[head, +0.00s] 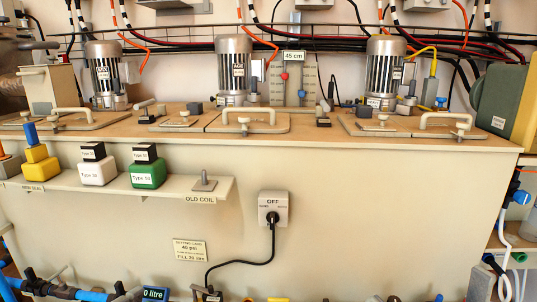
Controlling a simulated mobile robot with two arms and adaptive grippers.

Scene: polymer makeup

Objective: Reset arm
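Neither of my arms nor grippers shows in the head view. A long cream tank (350,200) with a brown top fills the middle of the view. Its front face stands clear of any arm.
Three motors (233,65) stand on the tank top among hatches with handles. A shelf (120,187) at left carries a yellow block, a white bottle (98,170) and a green bottle (149,173). Blue and black pipes (65,290) run low at left. A green-yellow box (503,105) is at right.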

